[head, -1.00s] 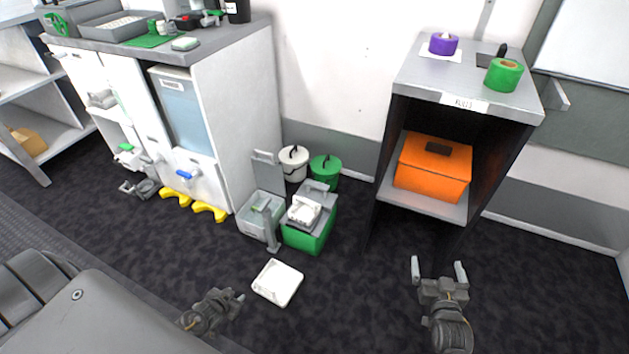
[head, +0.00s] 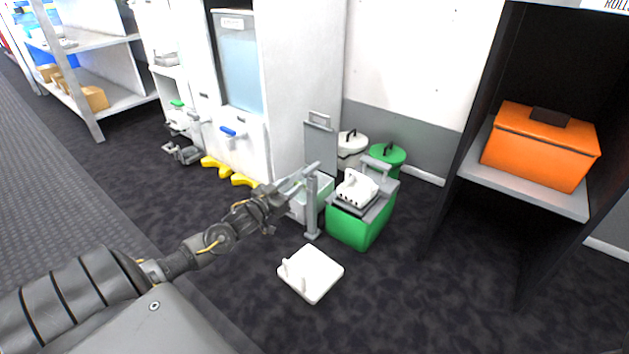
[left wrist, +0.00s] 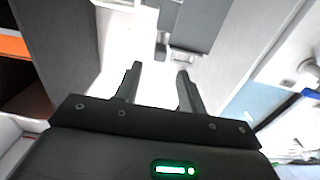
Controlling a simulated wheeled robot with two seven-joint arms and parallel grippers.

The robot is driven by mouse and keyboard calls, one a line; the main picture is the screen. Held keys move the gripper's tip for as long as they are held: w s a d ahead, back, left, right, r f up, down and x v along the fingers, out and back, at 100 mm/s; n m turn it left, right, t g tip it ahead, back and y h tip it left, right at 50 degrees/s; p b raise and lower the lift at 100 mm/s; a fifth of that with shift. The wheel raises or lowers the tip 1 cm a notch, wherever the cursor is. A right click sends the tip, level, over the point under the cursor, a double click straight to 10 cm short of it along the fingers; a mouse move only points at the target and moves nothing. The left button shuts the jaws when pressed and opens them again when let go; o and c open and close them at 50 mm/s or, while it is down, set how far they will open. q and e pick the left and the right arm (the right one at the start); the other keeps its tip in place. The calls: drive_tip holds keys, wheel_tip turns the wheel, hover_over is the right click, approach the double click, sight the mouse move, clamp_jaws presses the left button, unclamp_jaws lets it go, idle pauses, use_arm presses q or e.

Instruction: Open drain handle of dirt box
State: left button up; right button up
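A white cabinet (head: 296,75) holds a pale blue tank panel (head: 238,60) with a small unreadable label. A blue handle (head: 228,132) sits on the white front below the panel. It also shows at the right edge of the left wrist view (left wrist: 311,93). A green handle (head: 177,103) is farther left. I cannot tell from labels which part is the dirt box. My left gripper (head: 303,177) is open and empty, right of the blue handle and apart from it, in front of the grey bin. Its spread fingers show in the left wrist view (left wrist: 158,70). My right gripper is out of view.
A grey bin with a raised lid (head: 320,148), a grey post (head: 312,208) and a green box (head: 360,226) crowd the floor beside the cabinet. Yellow feet (head: 216,166) jut below the cabinet. A white block (head: 311,273) lies on the floor. An orange case (head: 540,146) is shelved right.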

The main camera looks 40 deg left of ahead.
sight(311, 167)
use_arm(q)
drive_tip(key=w+b, duration=0.6)
drive_tip(key=w, duration=0.3)
drive_tip(key=shift+w+a+f, duration=0.1)
drive_tip(key=shift+w+f, duration=0.05)
drive_tip(key=shift+w, duration=0.1)
drive_tip(key=shift+w+b, duration=0.3)
drive_tip(key=shift+w, duration=0.3)
clamp_jaws()
drive_tip(key=shift+r, duration=0.2)
